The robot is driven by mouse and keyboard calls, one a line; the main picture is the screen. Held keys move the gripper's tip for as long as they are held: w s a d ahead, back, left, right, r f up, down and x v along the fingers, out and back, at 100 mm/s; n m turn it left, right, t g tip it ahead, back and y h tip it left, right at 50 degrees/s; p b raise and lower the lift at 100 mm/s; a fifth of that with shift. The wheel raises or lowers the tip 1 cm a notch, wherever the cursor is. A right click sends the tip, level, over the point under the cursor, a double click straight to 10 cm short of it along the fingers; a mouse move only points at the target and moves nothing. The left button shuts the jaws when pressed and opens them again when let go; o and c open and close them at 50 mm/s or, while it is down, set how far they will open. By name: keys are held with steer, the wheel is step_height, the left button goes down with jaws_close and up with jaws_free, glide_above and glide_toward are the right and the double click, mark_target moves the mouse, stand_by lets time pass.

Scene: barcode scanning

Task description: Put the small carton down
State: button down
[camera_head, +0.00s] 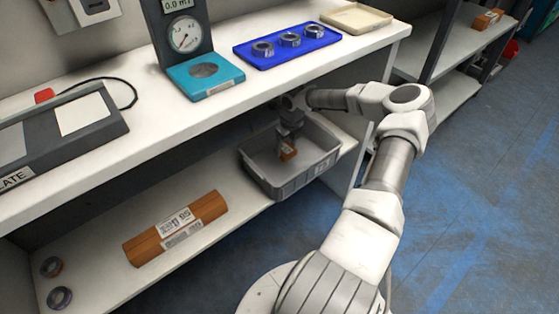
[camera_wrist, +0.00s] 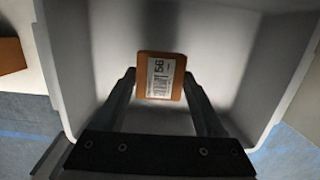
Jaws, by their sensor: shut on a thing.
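The small carton (camera_wrist: 160,76) is brown with a white barcode label reading "56". My gripper (camera_wrist: 160,84) is shut on it, with one finger on each side in the wrist view. In the head view the small carton (camera_head: 288,153) hangs below my gripper (camera_head: 287,146), inside the outline of a grey bin (camera_head: 279,188) on the lower shelf. The bin's walls also surround the carton in the wrist view (camera_wrist: 220,25). I cannot tell whether the carton touches the bin floor.
A large brown carton (camera_head: 178,228) with labels lies on the lower shelf (camera_head: 100,285), left of the bin. The upper shelf (camera_head: 150,118) overhangs the bin's back. A blue tray (camera_head: 262,62) with rings and a teal-based gauge (camera_head: 203,78) stand above.

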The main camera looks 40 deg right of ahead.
steer(key=w+f, duration=0.1)
steer(key=w+a+f, duration=0.1)
steer(key=shift+w+b, duration=0.35)
steer(key=shift+w, duration=0.05)
steer(key=shift+f+b, duration=0.9)
steer(key=shift+f, duration=0.95)
steer(key=shift+f, duration=0.1)
jaws_free()
steer(key=shift+s+d+r+p, duration=0.15)
steer(key=shift+r+p, duration=0.4)
steer(key=shift+r, duration=0.75)
steer(key=shift+s+a+r+p, duration=0.15)
steer(key=shift+r+p, duration=0.45)
steer(key=shift+r, duration=0.65)
steer(key=shift+s+d+r+p, duration=0.1)
steer(key=shift+s+r+p, duration=0.3)
steer(key=shift+r, duration=0.9)
steer(key=shift+w, duration=0.15)
steer(key=shift+d, duration=0.1)
